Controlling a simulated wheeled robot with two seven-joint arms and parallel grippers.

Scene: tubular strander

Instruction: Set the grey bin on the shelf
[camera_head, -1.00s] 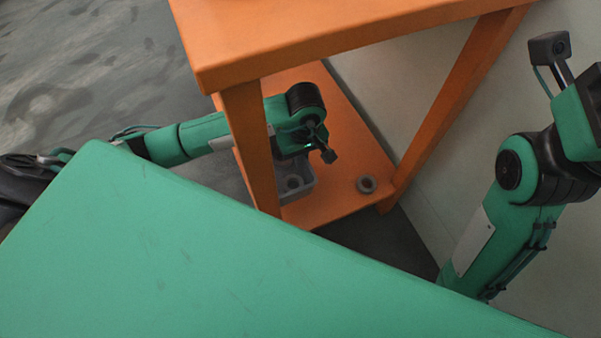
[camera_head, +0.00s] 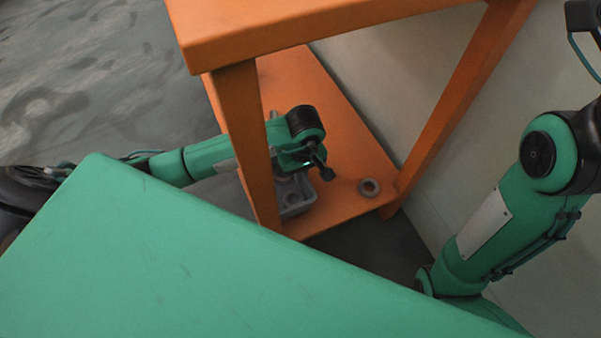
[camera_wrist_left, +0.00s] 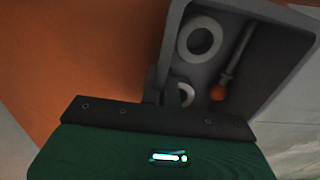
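The grey bin (camera_head: 297,208) shows in the head view at the lower orange shelf (camera_head: 345,140), partly hidden by my left arm and an orange leg. In the left wrist view the bin (camera_wrist_left: 272,62) fills the upper right and holds grey rings and a rod with an orange end. My left gripper (camera_wrist_left: 160,88) is at the bin's near left wall, its dark fingers against it, and looks shut on that wall. I cannot tell whether the bin's base touches the shelf. My right gripper is outside the head view; only its arm shows.
Orange legs (camera_head: 247,150) and the orange top (camera_head: 300,25) frame the shelf. A green surface (camera_head: 150,260) fills the foreground. A pale wall (camera_head: 400,70) stands behind.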

